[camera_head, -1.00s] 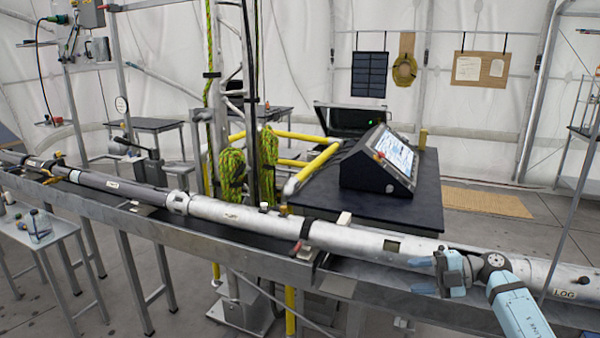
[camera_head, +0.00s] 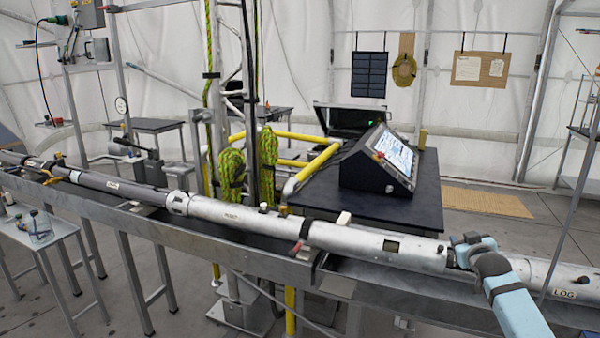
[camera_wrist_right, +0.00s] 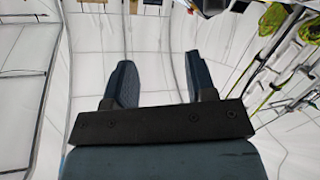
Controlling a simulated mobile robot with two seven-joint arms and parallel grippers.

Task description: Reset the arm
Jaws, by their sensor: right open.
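My right arm comes in at the lower right of the head view, and its blue wrist end (camera_head: 473,243) overlaps the long pipe there. The fingers cannot be made out clearly in that view. In the right wrist view my right gripper (camera_wrist_right: 160,62) shows two dark fingers spread apart with nothing between them. My left gripper is in neither view.
A long grey pipe assembly (camera_head: 270,222) lies in a metal trough (camera_head: 230,258) across the scene. Behind it, a console with a screen (camera_head: 385,160) stands on a dark table (camera_head: 425,195). Green rope coils (camera_head: 231,170) hang at a metal mast. A small side table (camera_head: 40,238) stands at left.

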